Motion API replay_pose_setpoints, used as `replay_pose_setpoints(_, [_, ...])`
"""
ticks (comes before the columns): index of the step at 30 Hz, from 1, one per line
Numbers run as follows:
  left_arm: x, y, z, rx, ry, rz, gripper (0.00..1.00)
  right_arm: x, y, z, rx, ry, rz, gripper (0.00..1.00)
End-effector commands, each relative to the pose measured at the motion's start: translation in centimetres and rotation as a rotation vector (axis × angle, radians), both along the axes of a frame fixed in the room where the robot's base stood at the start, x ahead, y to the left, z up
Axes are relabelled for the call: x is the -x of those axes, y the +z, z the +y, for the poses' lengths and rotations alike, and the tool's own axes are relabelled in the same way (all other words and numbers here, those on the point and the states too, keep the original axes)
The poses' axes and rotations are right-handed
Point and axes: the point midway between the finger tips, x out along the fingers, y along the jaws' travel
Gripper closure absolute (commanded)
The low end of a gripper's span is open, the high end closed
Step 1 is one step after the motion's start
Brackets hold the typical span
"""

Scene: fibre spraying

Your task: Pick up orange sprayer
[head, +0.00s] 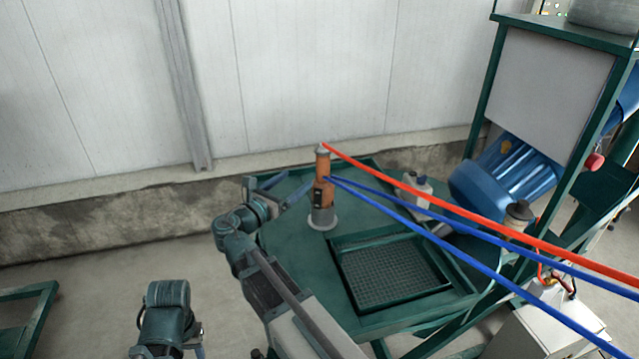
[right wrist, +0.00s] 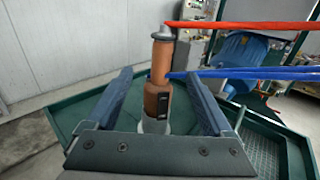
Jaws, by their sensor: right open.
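The orange sprayer (head: 322,192) stands upright on its round grey base on the green table. A red hose leaves its top and blue hoses leave its side, all running right. My right gripper (head: 299,181) is open just left of the sprayer in the head view. In the right wrist view, the sprayer (right wrist: 157,92) shows between and beyond the two spread fingers (right wrist: 160,76); I see no grip on it. Its base is partly hidden by the gripper body there. My left arm shows at the bottom left of the head view; its gripper is too cut off to read.
The green table (head: 285,232) has a recessed mesh tray (head: 392,268) to the right of the sprayer. The taut hoses cross the right side. A green frame with a blue motor (head: 507,170) stands at right.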

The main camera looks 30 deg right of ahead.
Motion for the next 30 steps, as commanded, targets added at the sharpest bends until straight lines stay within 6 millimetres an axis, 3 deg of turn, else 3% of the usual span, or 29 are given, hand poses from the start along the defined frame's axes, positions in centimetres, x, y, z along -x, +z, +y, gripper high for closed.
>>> replay_pose_setpoints(5, [0.0, 0.0, 0.0, 0.0, 0.0, 0.0, 0.5, -0.8, -0.1, -1.4, -0.001, -0.003, 0.0, 0.14])
replay_pose_setpoints(15, [0.0, -0.1, 0.0, 0.0, 0.0, 0.0, 0.5, -3.4, -0.1, -6.7, -0.003, -0.003, -0.002, 0.14])
replay_pose_setpoints(30, [0.0, -0.4, 0.0, 0.0, 0.0, 0.0, 0.5, -4.2, -0.4, -8.8, -0.003, -0.003, -0.002, 0.14])
